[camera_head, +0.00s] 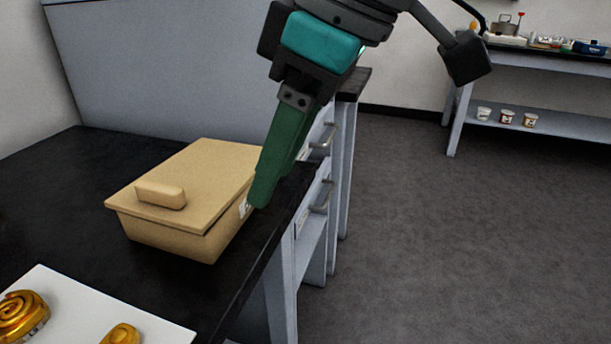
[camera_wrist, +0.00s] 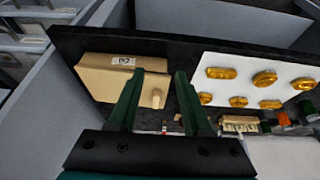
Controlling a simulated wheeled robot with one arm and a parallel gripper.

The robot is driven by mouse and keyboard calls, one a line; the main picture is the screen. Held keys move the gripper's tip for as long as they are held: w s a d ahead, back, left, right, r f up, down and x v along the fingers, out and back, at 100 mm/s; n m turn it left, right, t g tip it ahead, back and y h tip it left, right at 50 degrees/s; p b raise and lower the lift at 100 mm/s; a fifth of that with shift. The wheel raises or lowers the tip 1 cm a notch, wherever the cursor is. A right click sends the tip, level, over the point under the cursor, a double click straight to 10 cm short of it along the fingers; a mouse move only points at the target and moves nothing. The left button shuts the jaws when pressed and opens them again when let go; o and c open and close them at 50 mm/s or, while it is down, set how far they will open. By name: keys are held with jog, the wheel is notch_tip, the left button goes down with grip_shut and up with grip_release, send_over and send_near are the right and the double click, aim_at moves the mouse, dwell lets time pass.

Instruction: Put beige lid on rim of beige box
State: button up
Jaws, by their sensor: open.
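The beige lid (camera_head: 205,170), a flat slab with a raised block handle (camera_head: 160,194), lies on top of the beige box (camera_head: 165,237) on the black table. It covers the box opening and slightly overhangs the near side. A thin dark seam runs between lid and box along the right side. A white label is on the box's right wall. My gripper (camera_head: 264,196) has green fingers and is beside the box's right side, fingers pointing down. In the wrist view my gripper (camera_wrist: 157,78) is open with nothing between its fingers, and the lid (camera_wrist: 108,82) shows behind them.
A white board (camera_head: 60,312) with several gold pieces lies on the table near the box. A brush (camera_wrist: 240,124) and small items are beside the board in the wrist view. The table (camera_head: 75,160) ends right of the box, above drawers with handles. A shelf unit stands far right.

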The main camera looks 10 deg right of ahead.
jog(key=s+d+f+m+g+h, duration=0.1)
jog(key=d+f+m, duration=0.3)
jog(key=f, duration=0.7)
jog(key=s+d+f+m+g+h, duration=0.1)
jog(key=s+d+f+m, duration=0.2)
jog(key=f, duration=0.9)
jog(key=s+d+f+m+g+h, duration=0.1)
jog(key=d+f+m, duration=0.5)
jog(key=f, duration=0.6)
jog(key=shift+s+d+g+h, duration=0.3)
jog(key=shift+s+d+h, duration=0.25)
jog(key=shift+s+h, duration=0.1)
